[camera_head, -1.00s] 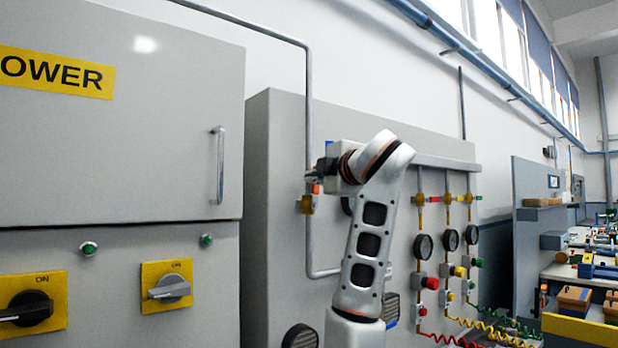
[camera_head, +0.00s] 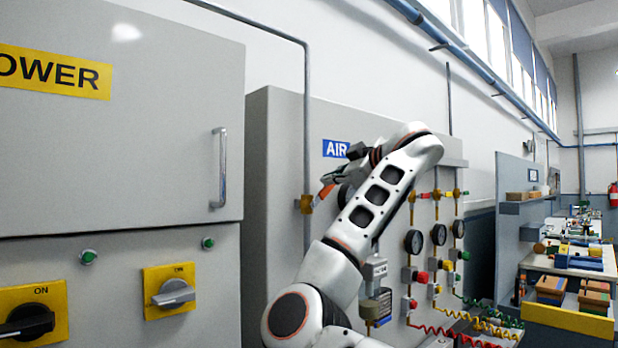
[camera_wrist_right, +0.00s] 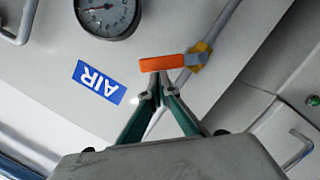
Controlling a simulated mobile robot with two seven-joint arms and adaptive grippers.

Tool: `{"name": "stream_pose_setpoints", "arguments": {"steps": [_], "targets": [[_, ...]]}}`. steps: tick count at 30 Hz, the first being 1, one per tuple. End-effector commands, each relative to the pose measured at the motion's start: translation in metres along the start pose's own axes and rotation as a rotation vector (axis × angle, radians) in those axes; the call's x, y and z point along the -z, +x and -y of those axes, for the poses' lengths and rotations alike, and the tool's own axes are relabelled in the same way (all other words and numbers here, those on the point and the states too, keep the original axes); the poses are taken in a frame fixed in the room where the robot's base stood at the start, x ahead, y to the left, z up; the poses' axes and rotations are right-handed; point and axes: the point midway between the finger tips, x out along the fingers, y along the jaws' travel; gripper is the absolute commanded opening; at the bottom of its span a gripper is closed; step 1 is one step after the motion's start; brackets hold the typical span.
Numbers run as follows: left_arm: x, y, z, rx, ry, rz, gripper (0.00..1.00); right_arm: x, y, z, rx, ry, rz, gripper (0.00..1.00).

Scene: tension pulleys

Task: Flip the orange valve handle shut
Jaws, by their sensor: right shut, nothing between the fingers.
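The orange valve handle (camera_head: 325,194) sticks out to the right and slightly up from its brass valve body (camera_head: 306,204) on the vertical grey pipe. In the wrist view the orange handle (camera_wrist_right: 162,62) lies across the picture, at a steep angle to the pipe, with the yellow valve body (camera_wrist_right: 198,56) at its right end. My right gripper (camera_head: 332,182) is beside the handle. In the wrist view its fingertips (camera_wrist_right: 158,92) are together and empty, just below the handle; I cannot tell whether they touch it. My left gripper is not in view.
A blue AIR sign (camera_head: 335,149) and a gauge (camera_wrist_right: 107,12) are on the grey panel near the valve. The power cabinet (camera_head: 120,150) with its door handle (camera_head: 219,168) stands at left. Several gauges and coiled hoses are at right.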

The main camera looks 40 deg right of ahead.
Motion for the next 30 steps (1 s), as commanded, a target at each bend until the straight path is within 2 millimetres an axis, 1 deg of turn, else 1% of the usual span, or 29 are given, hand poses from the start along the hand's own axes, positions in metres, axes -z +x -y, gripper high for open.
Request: {"name": "stream_pose_setpoints", "arguments": {"steps": [4, 9, 19, 30], "targets": [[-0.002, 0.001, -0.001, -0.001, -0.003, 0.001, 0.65, -0.011, 0.002, -0.003, 0.032, 0.132, 0.001, 0.0], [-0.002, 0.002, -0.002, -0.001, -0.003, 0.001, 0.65, -0.022, 0.005, -0.004, 0.034, 0.146, 0.003, 0.0], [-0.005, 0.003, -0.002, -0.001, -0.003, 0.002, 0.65, -0.04, 0.009, -0.002, 0.095, 0.389, 0.004, 0.0], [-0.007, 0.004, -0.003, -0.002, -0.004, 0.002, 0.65, -0.048, 0.011, 0.001, 0.096, 0.391, 0.005, 0.0]]}}
